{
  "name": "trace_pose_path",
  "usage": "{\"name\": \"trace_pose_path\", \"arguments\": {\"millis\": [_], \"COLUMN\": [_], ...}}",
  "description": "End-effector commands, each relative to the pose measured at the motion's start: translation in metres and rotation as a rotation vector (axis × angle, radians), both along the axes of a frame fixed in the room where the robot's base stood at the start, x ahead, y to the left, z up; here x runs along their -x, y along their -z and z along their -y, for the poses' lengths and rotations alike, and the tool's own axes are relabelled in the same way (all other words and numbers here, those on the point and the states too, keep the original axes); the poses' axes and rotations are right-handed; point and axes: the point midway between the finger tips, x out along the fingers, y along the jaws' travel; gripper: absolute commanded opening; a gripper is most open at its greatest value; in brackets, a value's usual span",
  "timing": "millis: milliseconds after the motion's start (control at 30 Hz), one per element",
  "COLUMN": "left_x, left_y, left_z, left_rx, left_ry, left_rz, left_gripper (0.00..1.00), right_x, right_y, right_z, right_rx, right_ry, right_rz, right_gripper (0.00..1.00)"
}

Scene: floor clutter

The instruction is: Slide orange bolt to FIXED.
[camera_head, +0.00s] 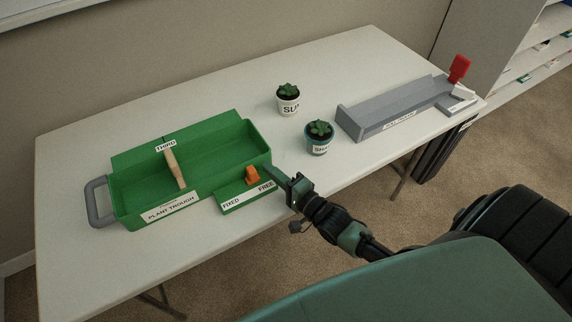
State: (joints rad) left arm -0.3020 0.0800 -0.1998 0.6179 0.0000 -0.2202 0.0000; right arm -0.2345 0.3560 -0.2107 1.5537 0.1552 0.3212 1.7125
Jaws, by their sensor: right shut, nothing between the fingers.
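The orange bolt (252,175) stands up from a small green block (247,195) on the front right of the green plant trough (125,206). The block carries the labels FIXED at its left and FREE at its right. The bolt is between the labels, nearer FREE. My right gripper (272,171) is shut and empty, just right of the bolt at the FREE end. I cannot tell whether its tips touch the bolt or block. My left gripper is not in view.
A wooden handle (175,168) lies across the trough, near a THIRD label. A grey handle (98,202) is at its left end. Two potted plants (288,105) (319,143) stand mid-table. A grey tray (395,108) with a red lever (459,68) is at right. The table's front left is clear.

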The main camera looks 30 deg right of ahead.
Motion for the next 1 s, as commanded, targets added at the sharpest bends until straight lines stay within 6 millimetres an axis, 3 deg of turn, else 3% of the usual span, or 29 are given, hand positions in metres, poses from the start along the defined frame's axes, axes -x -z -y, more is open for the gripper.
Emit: {"name": "trace_pose_path", "arguments": {"millis": [200,567,900,1000], "left_x": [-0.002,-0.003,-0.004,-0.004], "left_y": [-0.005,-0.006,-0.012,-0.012], "left_z": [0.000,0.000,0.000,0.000], "left_rx": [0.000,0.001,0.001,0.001], "left_ry": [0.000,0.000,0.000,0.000], "left_rz": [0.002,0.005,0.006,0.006], "left_gripper": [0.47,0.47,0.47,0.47], "right_x": [0.000,0.000,0.000,0.000], "right_y": [-0.001,-0.001,-0.001,-0.001], "right_z": [-0.014,-0.017,-0.078,-0.087], "right_rx": [0.001,0.001,-0.002,0.000], "right_ry": [0.001,0.001,0.001,0.001], "right_rz": [0.001,0.001,0.001,0.002], "right_gripper": [0.00,0.00,0.00,0.00]}}
